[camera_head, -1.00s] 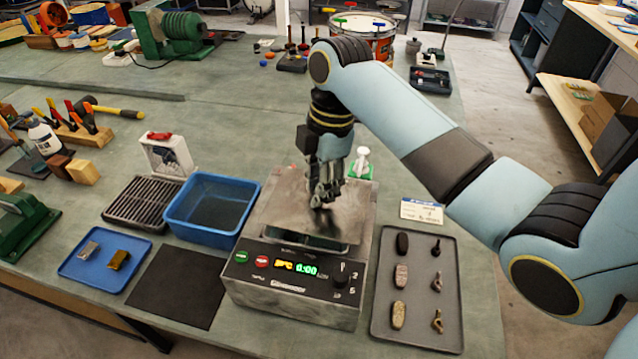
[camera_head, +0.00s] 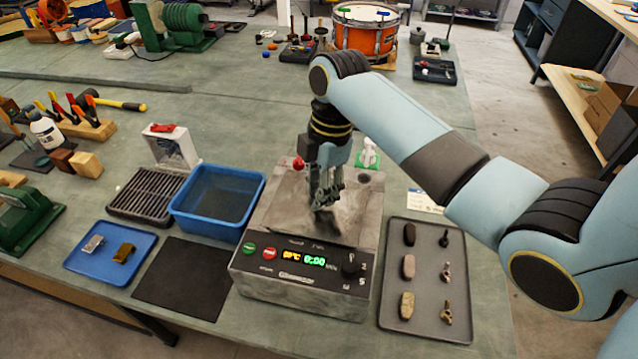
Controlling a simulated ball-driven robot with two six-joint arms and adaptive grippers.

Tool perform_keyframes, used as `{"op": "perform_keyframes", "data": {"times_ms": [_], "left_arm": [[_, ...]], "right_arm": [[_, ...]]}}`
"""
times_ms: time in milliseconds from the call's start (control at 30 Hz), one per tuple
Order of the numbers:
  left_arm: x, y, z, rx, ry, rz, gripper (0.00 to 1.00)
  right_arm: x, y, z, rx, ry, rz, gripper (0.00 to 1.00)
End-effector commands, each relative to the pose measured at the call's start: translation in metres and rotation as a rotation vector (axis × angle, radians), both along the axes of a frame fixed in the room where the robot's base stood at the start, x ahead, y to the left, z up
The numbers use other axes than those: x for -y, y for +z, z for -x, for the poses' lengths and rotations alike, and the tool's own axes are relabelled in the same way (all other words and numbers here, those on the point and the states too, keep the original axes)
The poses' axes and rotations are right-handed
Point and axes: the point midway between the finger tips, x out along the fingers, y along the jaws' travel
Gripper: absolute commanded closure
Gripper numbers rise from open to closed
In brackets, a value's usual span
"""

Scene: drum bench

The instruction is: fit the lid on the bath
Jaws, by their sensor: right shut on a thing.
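The bath (camera_head: 300,292) is a grey metal box with a control panel and a lit green display on its front. The flat grey metal lid (camera_head: 287,216) lies over the bath's top opening, and no dark gap shows along its front edge. Whether it is fully seated all round I cannot tell. My right gripper (camera_head: 325,203) points down over the middle of the lid and is shut on its handle, which the fingers mostly hide. My left gripper is out of view.
A blue tub (camera_head: 217,232) and a black rack (camera_head: 146,198) stand left of the bath. A grey tray (camera_head: 428,305) with several small parts lies close on the right. A black mat (camera_head: 182,280) and a blue tray (camera_head: 88,270) lie at front left.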

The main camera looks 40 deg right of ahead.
Motion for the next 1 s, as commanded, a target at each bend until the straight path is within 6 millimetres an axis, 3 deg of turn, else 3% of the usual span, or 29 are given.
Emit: {"op": "perform_keyframes", "data": {"times_ms": [1000], "left_arm": [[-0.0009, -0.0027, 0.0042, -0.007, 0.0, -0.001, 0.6]], "right_arm": [[-0.0001, -0.0095, -0.0002, 0.0, 0.0, 0.0, 1.0]]}}
